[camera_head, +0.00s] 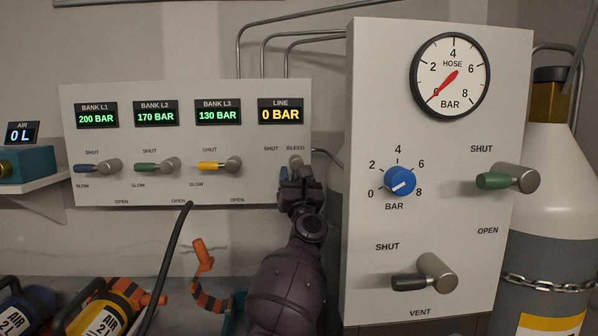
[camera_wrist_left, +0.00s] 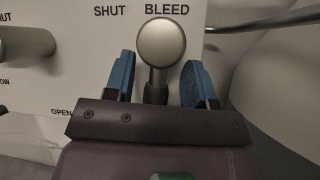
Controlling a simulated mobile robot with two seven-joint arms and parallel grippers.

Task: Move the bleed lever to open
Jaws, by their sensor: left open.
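The bleed lever (camera_head: 296,161) is at the right end of the bank panel, under the BLEED label, with SHUT printed to its left. In the left wrist view its round metal hub (camera_wrist_left: 161,43) faces me, and a dark handle (camera_wrist_left: 156,92) hangs down from it. My left gripper (camera_head: 296,173) is open, with its blue fingers on either side of the handle. Gaps show between the handle and both fingers. The handle's lower end is hidden by the gripper body. My right gripper is not in view.
The bank panel (camera_head: 180,188) has three more levers, in blue, green and yellow, and its LINE display (camera_head: 280,111) reads 0 BAR. A larger panel (camera_head: 375,200) with a gauge, blue knob and two levers stands close right of my left arm. Cylinders lie at lower left.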

